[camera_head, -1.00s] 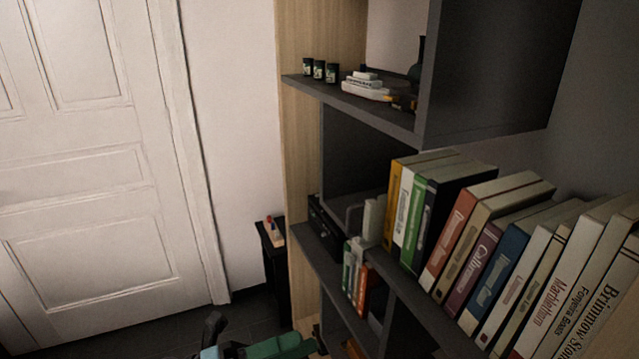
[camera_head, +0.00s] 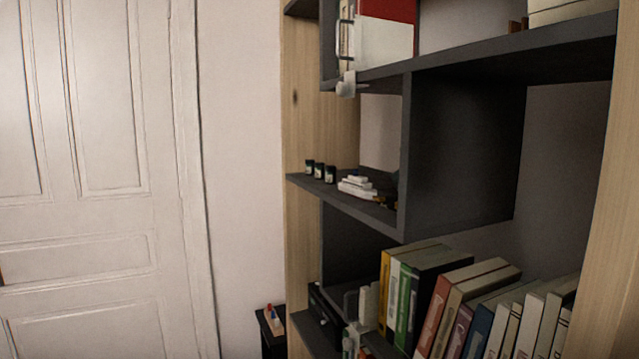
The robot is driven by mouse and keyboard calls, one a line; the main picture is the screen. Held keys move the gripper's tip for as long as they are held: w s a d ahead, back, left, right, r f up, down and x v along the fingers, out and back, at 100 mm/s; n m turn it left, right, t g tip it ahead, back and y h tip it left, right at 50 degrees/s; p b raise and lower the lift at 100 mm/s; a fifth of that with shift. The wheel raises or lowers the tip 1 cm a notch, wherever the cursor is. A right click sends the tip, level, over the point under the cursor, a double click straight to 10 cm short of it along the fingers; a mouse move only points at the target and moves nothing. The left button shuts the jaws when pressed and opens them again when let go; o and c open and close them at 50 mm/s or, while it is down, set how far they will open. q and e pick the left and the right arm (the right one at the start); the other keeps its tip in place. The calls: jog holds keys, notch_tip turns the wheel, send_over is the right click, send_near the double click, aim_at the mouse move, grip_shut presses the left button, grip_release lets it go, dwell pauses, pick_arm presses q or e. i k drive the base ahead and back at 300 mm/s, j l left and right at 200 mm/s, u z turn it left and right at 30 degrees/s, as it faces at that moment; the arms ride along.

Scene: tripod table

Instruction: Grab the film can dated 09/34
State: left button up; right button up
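Three small dark film cans stand in a row near the left end of the middle shelf (camera_head: 370,210). They are the left can (camera_head: 309,167), the middle can (camera_head: 319,171) and the right can (camera_head: 330,174). Each has a pale label, too small to read, so I cannot tell which is dated 09/34. Neither of my grippers is in view.
A white model boat (camera_head: 357,187) sits right of the cans, with a dark item beside it. Books (camera_head: 450,300) fill the shelf below. A white door (camera_head: 90,180) is at left. A small black stand (camera_head: 268,330) is on the floor side.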

aim_at(318, 169)
jog(key=i+j, duration=0.3)
jog(key=j, duration=0.15)
jog(key=i+j, duration=0.6)
jog(key=j, duration=0.25)
jog(key=i+j, duration=0.35)
jog(key=i+j+z, duration=0.1)
jog(key=i+j, duration=0.2)
jog(key=j, duration=0.2)
jog(key=i+j, duration=0.25)
jog(key=j, duration=0.2)
jog(key=z, duration=1.35)
